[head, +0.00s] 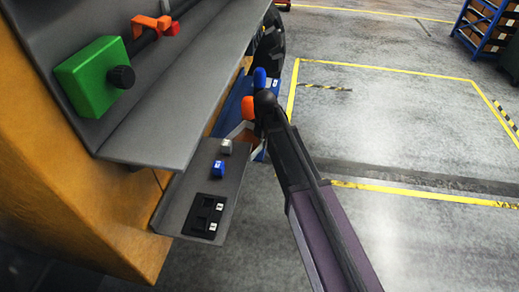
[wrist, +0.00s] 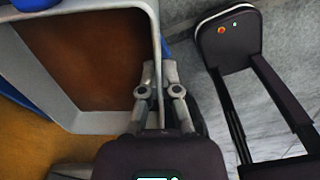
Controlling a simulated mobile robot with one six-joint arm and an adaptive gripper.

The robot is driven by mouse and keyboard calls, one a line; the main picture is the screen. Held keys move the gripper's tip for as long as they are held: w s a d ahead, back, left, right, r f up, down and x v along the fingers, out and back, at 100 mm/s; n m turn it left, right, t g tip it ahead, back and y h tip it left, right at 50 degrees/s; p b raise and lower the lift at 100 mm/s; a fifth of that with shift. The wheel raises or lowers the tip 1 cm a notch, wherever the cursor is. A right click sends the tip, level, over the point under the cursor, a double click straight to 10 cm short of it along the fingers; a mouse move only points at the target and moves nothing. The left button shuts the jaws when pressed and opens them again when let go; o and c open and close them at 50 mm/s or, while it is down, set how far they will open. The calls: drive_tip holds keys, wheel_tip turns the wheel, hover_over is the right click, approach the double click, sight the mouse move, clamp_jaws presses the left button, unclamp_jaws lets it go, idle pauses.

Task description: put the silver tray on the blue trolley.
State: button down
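The silver tray (wrist: 85,122) fills the left of the wrist view, with a pale metal rim and a brown inside. My gripper (wrist: 160,75) is at its right wall. The two fingers are close together, one on each side of the wall, and appear shut on it. In the head view my gripper is hidden behind my arm, and the tray cannot be made out clearly. A blue structure, seemingly the blue trolley (head: 233,106), shows partly beside the shelf, behind my arm. Blue edges also show beside the tray in the wrist view.
A grey machine ledge (head: 165,110) with a green box (head: 94,76) stands at the left. A lower shelf (head: 190,180) carries a blue block (head: 218,168), a grey block (head: 226,147) and a black holder (head: 204,216). Open floor with yellow lines lies right; a blue rack (head: 487,30) stands far right.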

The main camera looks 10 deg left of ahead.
drive_tip(key=shift+a, duration=0.65)
wheel_tip(320, 180, down, 4)
drive_tip(key=b, duration=0.3)
drive_tip(key=shift+r, duration=0.2)
drive_tip(key=shift+f+b, duration=0.15)
drive_tip(key=shift+b, duration=0.3)
drive_tip(key=c, duration=0.8)
unclamp_jaws()
drive_tip(key=shift+r, duration=0.2)
wheel_tip(320, 180, up, 12)
drive_tip(key=p, duration=1.2)
drive_tip(key=shift+d, duration=0.2)
